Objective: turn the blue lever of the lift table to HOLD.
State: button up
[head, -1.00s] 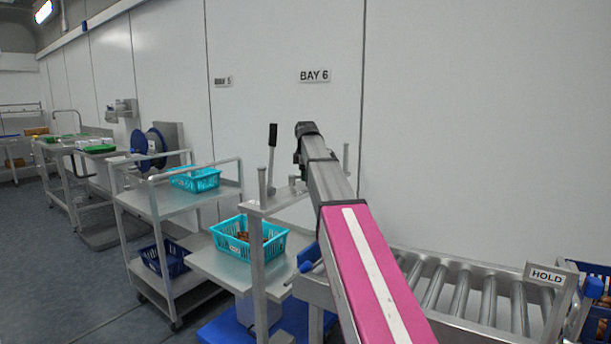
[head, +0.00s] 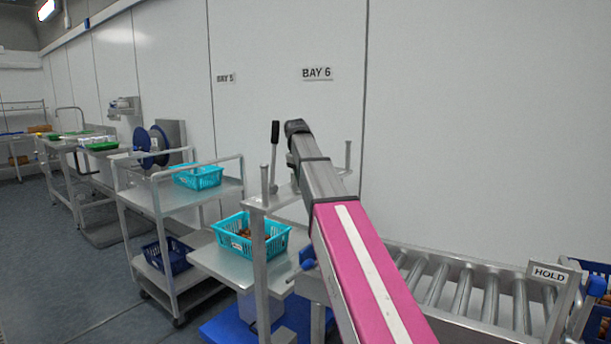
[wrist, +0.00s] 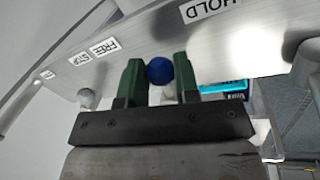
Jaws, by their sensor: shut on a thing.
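The lever's round blue knob (wrist: 160,71) sits between the two green fingers of my gripper (wrist: 159,78) in the wrist view. The fingers are shut on it. Behind the knob is a pale metal plate (wrist: 150,45) with printed labels. The HOLD label (wrist: 207,8) is up and to the right of the knob, and the FREE label (wrist: 106,47) is to its left. Another label (wrist: 79,58) lies further left. The knob lies between FREE and HOLD. In the head view my arm hides my gripper. The lift table (head: 222,266) stands left of my arm.
A teal basket (head: 230,243) of dates stands on the lift table. A trolley (head: 150,205) with another teal basket (head: 197,178) is to the left. A roller conveyor (head: 487,312) with its own HOLD sign (head: 549,274) is on the right. Floor at far left is clear.

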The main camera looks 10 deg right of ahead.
jog(key=shift+s+a+m+g, duration=0.15)
jog(key=shift+a+m, duration=0.2)
jog(key=shift+m, duration=0.45)
jog(key=shift+s+a+m+g, duration=0.15)
jog(key=shift+a+m, duration=0.2)
jog(key=shift+m, duration=0.45)
jog(key=o, duration=0.9)
